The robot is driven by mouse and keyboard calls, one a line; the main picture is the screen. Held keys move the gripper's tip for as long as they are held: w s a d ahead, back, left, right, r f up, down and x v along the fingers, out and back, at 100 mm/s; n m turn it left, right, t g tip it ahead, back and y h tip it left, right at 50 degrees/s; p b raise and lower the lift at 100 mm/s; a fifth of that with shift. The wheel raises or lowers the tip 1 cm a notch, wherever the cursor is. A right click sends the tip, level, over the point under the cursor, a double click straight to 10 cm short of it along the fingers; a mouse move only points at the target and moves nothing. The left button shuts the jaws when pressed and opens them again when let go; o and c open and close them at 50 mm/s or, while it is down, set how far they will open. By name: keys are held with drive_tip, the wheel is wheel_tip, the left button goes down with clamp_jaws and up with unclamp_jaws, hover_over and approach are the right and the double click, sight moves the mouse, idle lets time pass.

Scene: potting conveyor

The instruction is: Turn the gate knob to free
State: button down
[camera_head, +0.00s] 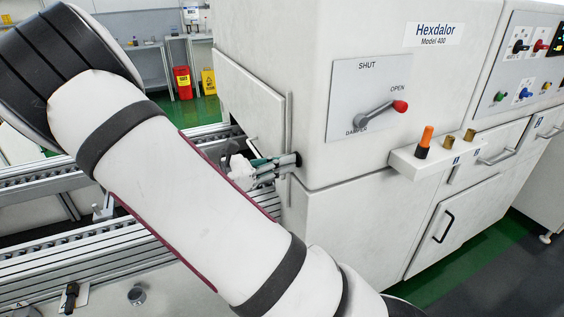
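A small black knob (71,290) stands on a white plate on the front side of the conveyor at the lower left. It may be the gate knob; its marks are too small to read, so I cannot tell its setting. A round grey knob (136,295) sits to its right on the same side. My arm crosses the picture from upper left to lower right, and its bend leaves the frame at the upper left.
The roller conveyor (60,247) runs into the white Hexdalor machine (345,215). Pale fittings (265,172) stick out by its opening. A red-tipped damper lever (384,113), a shelf with an orange-topped handle (425,142) and a control panel (530,70) are at the right.

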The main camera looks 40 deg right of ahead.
drive_tip(key=shift+m, duration=0.3)
drive_tip(key=shift+s+a+f+m+p, duration=0.1)
drive_tip(key=shift+m+p, duration=1.85)
drive_tip(key=shift+m, duration=2.35)
drive_tip(key=shift+s+f+m+p, duration=0.1)
drive_tip(key=shift+m+p, duration=1.8)
drive_tip(key=shift+m, duration=2.4)
drive_tip(key=c, duration=1.6)
unclamp_jaws()
drive_tip(key=shift+c, duration=0.2)
